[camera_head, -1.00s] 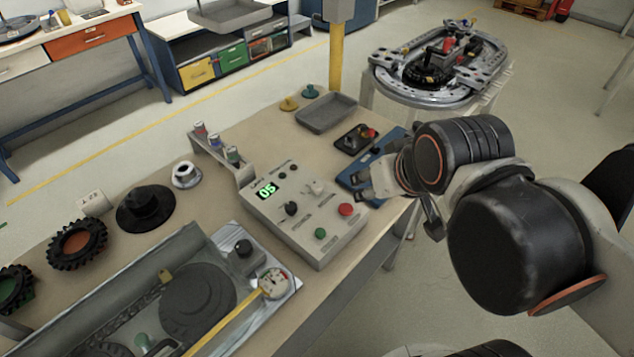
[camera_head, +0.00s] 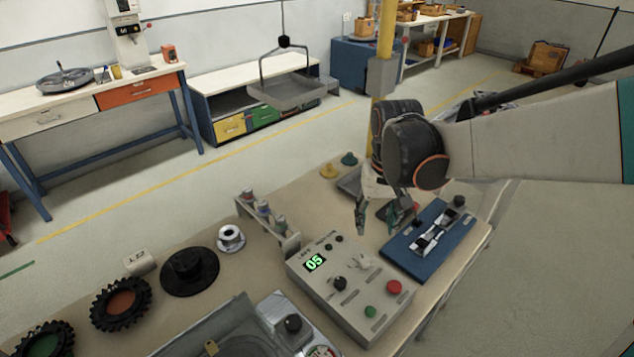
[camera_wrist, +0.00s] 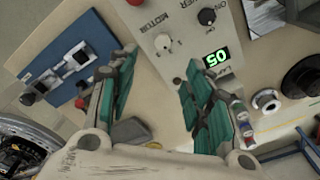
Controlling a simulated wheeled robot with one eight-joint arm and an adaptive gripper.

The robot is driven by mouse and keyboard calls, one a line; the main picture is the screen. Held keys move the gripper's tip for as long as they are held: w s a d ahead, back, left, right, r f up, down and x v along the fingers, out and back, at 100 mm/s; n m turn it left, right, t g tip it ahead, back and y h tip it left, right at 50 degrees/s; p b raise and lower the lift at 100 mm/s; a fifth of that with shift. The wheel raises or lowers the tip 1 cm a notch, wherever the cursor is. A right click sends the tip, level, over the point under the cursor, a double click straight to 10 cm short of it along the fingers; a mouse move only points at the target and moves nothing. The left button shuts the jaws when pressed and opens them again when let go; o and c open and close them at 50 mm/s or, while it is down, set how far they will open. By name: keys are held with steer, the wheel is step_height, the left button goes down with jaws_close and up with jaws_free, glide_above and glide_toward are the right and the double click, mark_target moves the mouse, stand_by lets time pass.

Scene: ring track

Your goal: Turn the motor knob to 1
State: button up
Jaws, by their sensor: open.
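The grey control box (camera_head: 347,300) stands on the bench with a green display (camera_head: 314,263) reading 05. A white knob (camera_head: 360,262) sits on its upper right, and in the wrist view this knob (camera_wrist: 163,43) lies beside the MOTOR label. Its exact pointer setting is too small to read. A black knob (camera_head: 340,284) is beside it and shows in the wrist view (camera_wrist: 207,16). My gripper (camera_head: 380,218) is open and empty, above the bench behind the box's far right edge. In the wrist view the white knob shows just beyond the gap between my fingertips (camera_wrist: 160,65), apart from them.
A blue plate with metal fittings (camera_head: 430,242) lies right of the box. Red (camera_head: 394,287) and green (camera_head: 370,312) buttons sit on the box's near side. A rack of small cylinders (camera_head: 267,222) stands behind left, and a grey tray (camera_head: 349,182) behind my gripper.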

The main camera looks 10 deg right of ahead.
mark_target(365, 259)
steer(key=shift+g, duration=0.3)
steer(key=f+b, duration=0.1)
steer(key=f, duration=0.4)
steer(key=w+f+b, duration=0.1)
steer(key=f+b, duration=0.1)
steer(key=f, duration=0.3)
steer(key=f+b, duration=0.1)
steer(key=f, duration=0.4)
steer(key=shift+w+a+b, duration=0.2)
steer(key=shift+a+b, duration=0.05)
steer(key=shift+b, duration=0.15)
steer(key=c, duration=1.1)
